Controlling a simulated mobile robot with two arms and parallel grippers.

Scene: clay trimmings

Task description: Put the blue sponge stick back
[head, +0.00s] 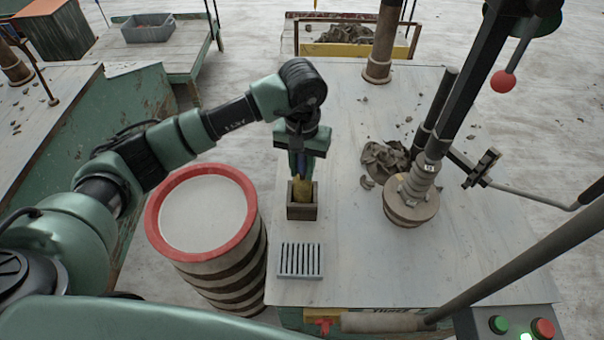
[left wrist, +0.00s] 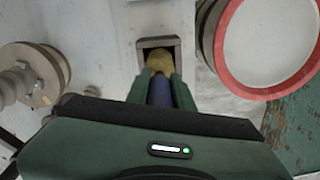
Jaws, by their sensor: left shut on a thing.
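My left gripper (head: 301,160) points down over the table and is shut on the blue sponge stick. In the left wrist view the gripper (left wrist: 159,82) has its green fingers on either side of the stick's blue handle (left wrist: 160,95). The stick's yellow-brown sponge end (head: 302,190) points down into the mouth of a small square grey-brown holder (head: 302,212). The holder also shows in the left wrist view (left wrist: 143,44), around the sponge end (left wrist: 160,64). I cannot tell whether the sponge touches the holder's bottom. My right gripper is not in view.
A slotted grey grate (head: 300,261) lies just in front of the holder. A red-rimmed drum (head: 151,222) stands left of the table. To the right are a round wheel-like base (head: 410,208), clay trimmings (head: 384,160) and a black post.

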